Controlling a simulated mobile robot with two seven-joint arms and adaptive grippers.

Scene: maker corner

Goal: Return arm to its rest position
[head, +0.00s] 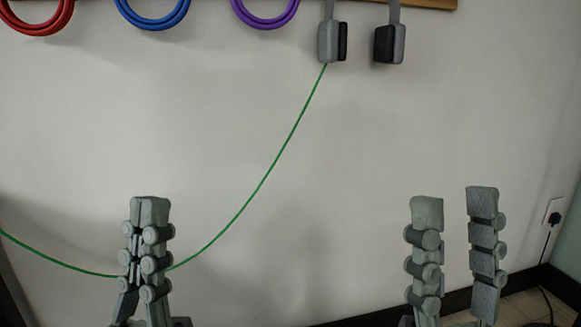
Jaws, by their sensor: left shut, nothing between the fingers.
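My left gripper (150,204) stands upright at the lower left of the head view. Its two fingers are pressed together with nothing between them. A green cable (258,188) hangs in a curve from a grey clip (328,42) at the top down to the left edge. The cable passes behind the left gripper in the picture; I cannot tell whether it touches. My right gripper (454,200) stands upright at the lower right. Its fingers are wide apart and empty, with pale wall between them.
Red (38,27), blue (152,18) and purple (266,18) coils hang along the top. A second clip (390,44), dark and grey, hangs beside the first. A wall socket (553,214) with a black plug and lead is at the right.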

